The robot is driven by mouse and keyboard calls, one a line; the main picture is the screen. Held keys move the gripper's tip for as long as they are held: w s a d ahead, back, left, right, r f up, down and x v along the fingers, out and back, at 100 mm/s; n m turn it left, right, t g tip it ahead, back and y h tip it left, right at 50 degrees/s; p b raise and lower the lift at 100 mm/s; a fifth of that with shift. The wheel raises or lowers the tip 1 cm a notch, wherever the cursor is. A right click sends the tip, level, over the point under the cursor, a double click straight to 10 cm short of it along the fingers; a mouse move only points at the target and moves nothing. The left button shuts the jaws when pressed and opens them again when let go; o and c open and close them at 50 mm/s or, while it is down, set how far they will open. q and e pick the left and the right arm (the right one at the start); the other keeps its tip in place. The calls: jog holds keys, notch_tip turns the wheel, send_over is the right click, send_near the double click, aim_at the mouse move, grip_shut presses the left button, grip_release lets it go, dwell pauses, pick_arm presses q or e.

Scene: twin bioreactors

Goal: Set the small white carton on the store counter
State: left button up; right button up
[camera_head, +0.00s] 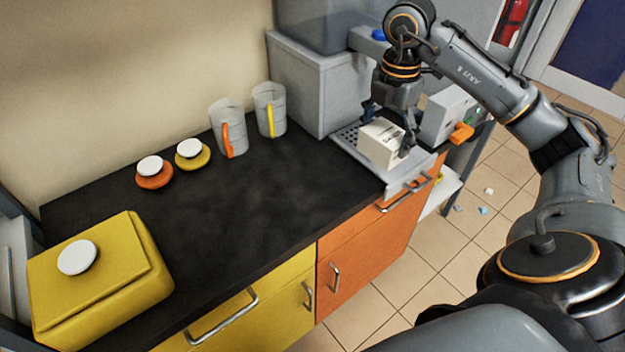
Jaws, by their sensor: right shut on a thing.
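The small white carton (380,145) is at the upper right of the head view, over or on a perforated metal tray at the counter's right end. My right gripper (387,128) is shut on the carton, with one finger on each side of it. I cannot tell whether the carton touches the tray. The black counter (255,195) stands over yellow and orange drawers, and its middle is bare. I cannot tell whether it is the store counter. My left gripper is not in view.
A yellow box (110,285) with a white knob is at the counter's near left. Two lids (154,175) (193,154) and two clear jugs (229,130) (269,110) stand along the wall. A grey machine (310,85) stands behind the tray. Small scraps (483,210) lie on the tiled floor.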

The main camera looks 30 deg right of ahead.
jog(key=shift+w+a, duration=0.15)
jog(key=shift+w, duration=0.05)
jog(key=shift+m, duration=0.3)
jog(key=w+a+f+p, duration=0.2)
jog(key=w+a+f, duration=0.2)
jog(key=w+a+f+p, duration=0.2)
jog(key=w+a+f, duration=0.2)
jog(key=w, duration=0.1)
jog(key=shift+a+f, duration=0.1)
jog(key=shift+w+a+f, duration=0.25)
jog(key=shift+f, duration=0.25)
jog(key=f, duration=0.1)
jog(key=f+p, duration=0.1)
jog(key=f, duration=0.1)
jog(key=shift+w+a, duration=0.15)
jog(key=shift+a, duration=0.05)
jog(key=shift+f, duration=0.3)
